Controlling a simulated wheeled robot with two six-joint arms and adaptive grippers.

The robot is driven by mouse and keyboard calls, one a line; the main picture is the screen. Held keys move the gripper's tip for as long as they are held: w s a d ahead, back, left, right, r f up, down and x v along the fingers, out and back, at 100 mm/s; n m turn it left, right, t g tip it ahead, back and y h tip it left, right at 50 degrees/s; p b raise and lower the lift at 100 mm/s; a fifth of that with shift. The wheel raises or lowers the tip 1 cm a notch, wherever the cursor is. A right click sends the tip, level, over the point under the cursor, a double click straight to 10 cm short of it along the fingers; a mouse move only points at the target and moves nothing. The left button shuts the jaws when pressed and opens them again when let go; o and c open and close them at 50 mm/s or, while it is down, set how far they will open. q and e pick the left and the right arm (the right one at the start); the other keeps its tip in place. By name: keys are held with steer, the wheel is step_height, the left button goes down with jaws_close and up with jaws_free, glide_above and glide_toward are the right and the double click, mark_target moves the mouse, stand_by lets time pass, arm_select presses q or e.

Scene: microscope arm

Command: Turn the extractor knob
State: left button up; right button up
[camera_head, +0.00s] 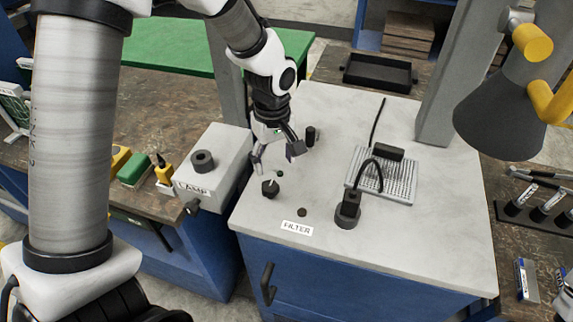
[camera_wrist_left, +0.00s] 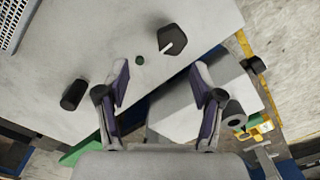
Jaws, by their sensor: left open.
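A black faceted knob with a pale pointer mark (camera_wrist_left: 171,40) sits on the grey cabinet top. It also shows in the head view (camera_head: 270,189), just below my left gripper; I take it as the extractor knob, but no label naming it is readable. My left gripper (camera_head: 276,158) is open and empty, pointing down above the cabinet top. In the wrist view the knob lies beyond the open fingers (camera_wrist_left: 160,80), nearer the right one, and apart from them. A small dark button (camera_wrist_left: 140,60) is beside the knob. My right gripper is not in view.
A box labelled LAMP (camera_head: 215,172) stands left of the cabinet. A short black post (camera_head: 311,136) is just right of my left gripper. A FILTER label (camera_head: 297,228), a black cabled fitting (camera_head: 348,210) and a perforated plate (camera_head: 400,192) lie to the right.

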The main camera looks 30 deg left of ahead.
mark_target(271, 188)
arm_select(q)
steer(key=s+f, duration=0.3)
steer(key=shift+s+f+p, duration=0.1)
steer(key=shift+f+p, duration=0.15)
steer(key=shift+p, duration=0.15)
steer(key=f, duration=0.1)
steer(key=w+f, duration=0.1)
steer(key=f, duration=0.1)
steer(key=shift+w+f, duration=0.3)
steer(key=shift+w, duration=0.1)
steer(key=shift+s+r, duration=0.1)
steer(key=shift+s, duration=0.1)
steer(key=shift+s+r, duration=0.15)
steer(key=shift+s, duration=0.05)
steer(key=c, duration=1)
steer(key=shift+c, duration=0.7)
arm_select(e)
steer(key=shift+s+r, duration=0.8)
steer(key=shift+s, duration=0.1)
